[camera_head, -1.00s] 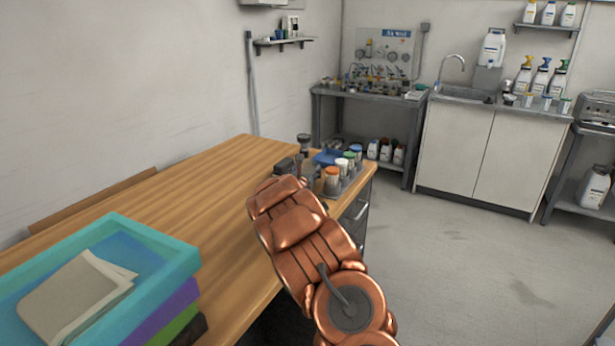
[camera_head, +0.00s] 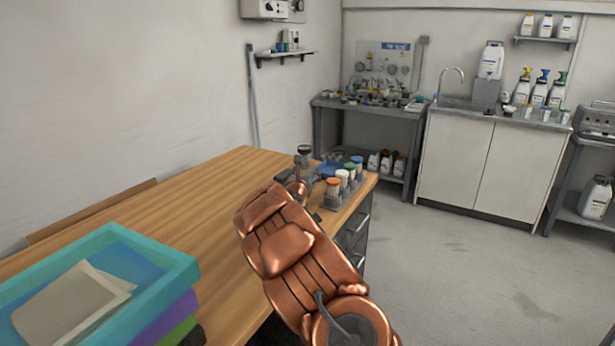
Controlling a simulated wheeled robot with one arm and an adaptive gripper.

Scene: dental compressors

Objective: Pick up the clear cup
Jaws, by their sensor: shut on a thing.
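My copper arm reaches from the bottom of the head view over the front edge of the wooden table. My gripper (camera_head: 309,182) is a small dark shape past the copper wrist, partly hidden by it, among the items at the table's far right end. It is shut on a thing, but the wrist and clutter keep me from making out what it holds. I cannot pick out the clear cup with certainty.
On the wooden table (camera_head: 190,205), orange-, white-, green- and blue-capped jars (camera_head: 342,179) stand close to the right of my gripper. A dark round-topped item (camera_head: 304,152) stands just behind it. A teal tray (camera_head: 165,285) with papers sits front left. The table's middle is clear.

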